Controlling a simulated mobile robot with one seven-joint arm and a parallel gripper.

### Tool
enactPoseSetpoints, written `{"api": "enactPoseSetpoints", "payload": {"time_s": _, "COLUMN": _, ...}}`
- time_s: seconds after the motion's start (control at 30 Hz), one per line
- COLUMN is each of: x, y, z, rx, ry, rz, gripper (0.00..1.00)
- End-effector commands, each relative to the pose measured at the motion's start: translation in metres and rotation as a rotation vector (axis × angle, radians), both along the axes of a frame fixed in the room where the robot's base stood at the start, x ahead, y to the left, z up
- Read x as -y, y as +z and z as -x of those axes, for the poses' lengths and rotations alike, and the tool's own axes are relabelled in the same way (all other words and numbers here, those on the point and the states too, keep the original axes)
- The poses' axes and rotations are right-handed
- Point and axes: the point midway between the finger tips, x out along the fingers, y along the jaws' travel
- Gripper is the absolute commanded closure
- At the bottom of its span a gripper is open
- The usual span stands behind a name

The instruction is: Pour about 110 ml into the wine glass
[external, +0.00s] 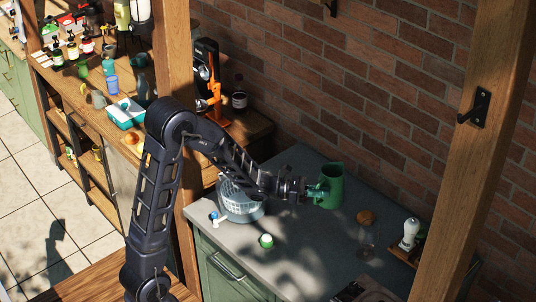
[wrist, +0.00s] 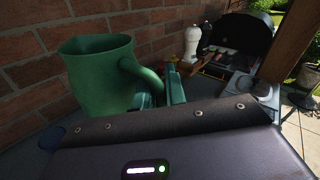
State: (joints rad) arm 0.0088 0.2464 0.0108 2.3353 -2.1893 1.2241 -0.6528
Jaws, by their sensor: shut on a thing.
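A green jug (external: 330,188) with a side handle is near the brick wall, at the back of the grey counter. It looks upright; I cannot tell whether its base touches the counter. My gripper (external: 313,190) reaches it from the left and is shut on its handle. In the wrist view the jug (wrist: 98,78) fills the upper left, and the teal fingers (wrist: 160,98) are at its handle. Its contents are hidden. A clear stemmed wine glass (external: 366,243) stands to the right and nearer the front, apart from the jug. A brown round thing (external: 366,217) shows at its top; I cannot tell how they relate.
A white mill (external: 410,234) stands on a wooden tray right of the glass. A pale blue basket (external: 240,200) sits under my forearm. A small green-and-white jar (external: 266,241) is near the counter's front. A black grill (wrist: 240,42) shows in the wrist view.

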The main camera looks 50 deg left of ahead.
Motion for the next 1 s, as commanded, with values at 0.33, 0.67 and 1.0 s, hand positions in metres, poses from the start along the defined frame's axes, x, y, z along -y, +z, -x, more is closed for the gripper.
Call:
{"api": "enactPoseSetpoints", "payload": {"time_s": 0.33, "x": 0.026, "y": -0.064, "z": 0.031, "rx": -0.011, "ry": -0.250, "rz": 0.007, "gripper": 1.00}}
{"api": "enactPoseSetpoints", "payload": {"time_s": 0.67, "x": 0.042, "y": -0.117, "z": 0.077, "rx": -0.018, "ry": -0.514, "rz": 0.010, "gripper": 1.00}}
{"api": "enactPoseSetpoints", "payload": {"time_s": 1.0, "x": 0.045, "y": -0.137, "z": 0.103, "rx": -0.020, "ry": -0.641, "rz": 0.009, "gripper": 1.00}}
